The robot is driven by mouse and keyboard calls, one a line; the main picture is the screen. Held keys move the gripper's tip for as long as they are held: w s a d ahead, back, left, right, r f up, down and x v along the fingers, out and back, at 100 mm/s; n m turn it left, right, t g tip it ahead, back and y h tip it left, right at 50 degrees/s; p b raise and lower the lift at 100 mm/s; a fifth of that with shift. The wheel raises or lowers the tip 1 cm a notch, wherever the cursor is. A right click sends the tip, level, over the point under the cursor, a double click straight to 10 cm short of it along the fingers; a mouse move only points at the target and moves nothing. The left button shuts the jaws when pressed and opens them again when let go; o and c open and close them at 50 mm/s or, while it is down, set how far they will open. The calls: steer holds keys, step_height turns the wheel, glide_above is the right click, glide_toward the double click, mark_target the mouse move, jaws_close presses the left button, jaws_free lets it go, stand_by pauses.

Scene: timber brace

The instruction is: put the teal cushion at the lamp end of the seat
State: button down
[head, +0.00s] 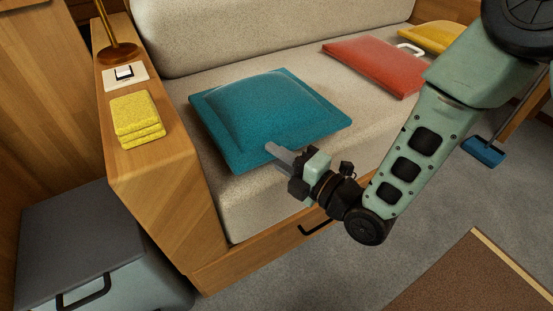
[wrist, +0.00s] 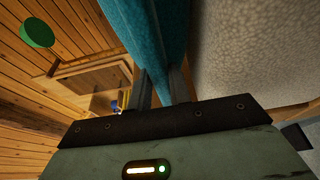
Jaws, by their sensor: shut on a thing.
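The teal cushion (head: 265,108) is square and puffy, over the left end of the pale seat (head: 240,205), the end with the lamp. It looks flat and close to the seat; I cannot tell whether it rests fully on it. My gripper (head: 277,153) is shut on the cushion's near edge. In the wrist view the cushion (wrist: 155,35) runs down between the fingers (wrist: 158,88), with the pale upholstery on the right. The lamp (head: 118,50) shows only as a brass base and stem on the wooden ledge at the left.
The ledge (head: 165,185) also holds folded yellow cloths (head: 137,120) and a white switch plate (head: 124,75). A grey-lidded box (head: 75,240) stands at the lower left. Seat between teal and red is clear.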

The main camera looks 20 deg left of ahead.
steer(key=shift+r, duration=0.1)
steer(key=shift+f, duration=0.2)
steer(key=c, duration=1.3)
jaws_free()
steer(key=shift+s, duration=0.15)
steer(key=shift+a, duration=0.1)
steer(key=shift+r, duration=0.2)
steer(key=p+v, duration=0.1)
steer(key=v, duration=1.1)
steer(key=shift+f+p, duration=0.1)
steer(key=shift+p, duration=0.3)
